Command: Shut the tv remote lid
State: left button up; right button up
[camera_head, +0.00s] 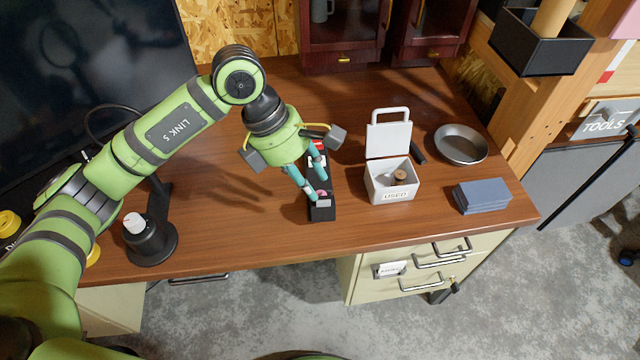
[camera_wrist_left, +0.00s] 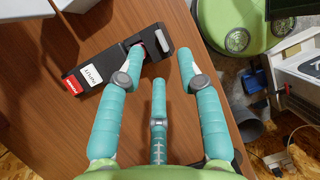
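The black tv remote (camera_head: 322,213) lies on the bench, partly hidden by my left gripper in the head view. In the left wrist view the remote (camera_wrist_left: 100,76) has a white label and a red patch at its far end. A grey and black flap, seemingly the lid (camera_wrist_left: 155,38), stands raised at its other end, beside an opening with something pinkish in it. My left gripper (camera_head: 318,188) is low over the remote. Its teal fingers are spread in the wrist view (camera_wrist_left: 161,58), with nothing visible between them; contact with the remote is unclear. My right gripper is not in view.
A white box (camera_head: 392,187) marked USED stands open to the right, its lid upright. Beyond it are a metal dish (camera_head: 461,145) and a blue-grey stack (camera_head: 482,196). A black round stand (camera_head: 151,243) and a large screen (camera_head: 90,70) are left. Bench between is mostly clear.

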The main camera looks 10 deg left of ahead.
aim_at(323, 206)
pick_arm(q)
jog(key=shift+p+x, duration=0.3)
jog(key=shift+x, duration=2.05)
grip_shut()
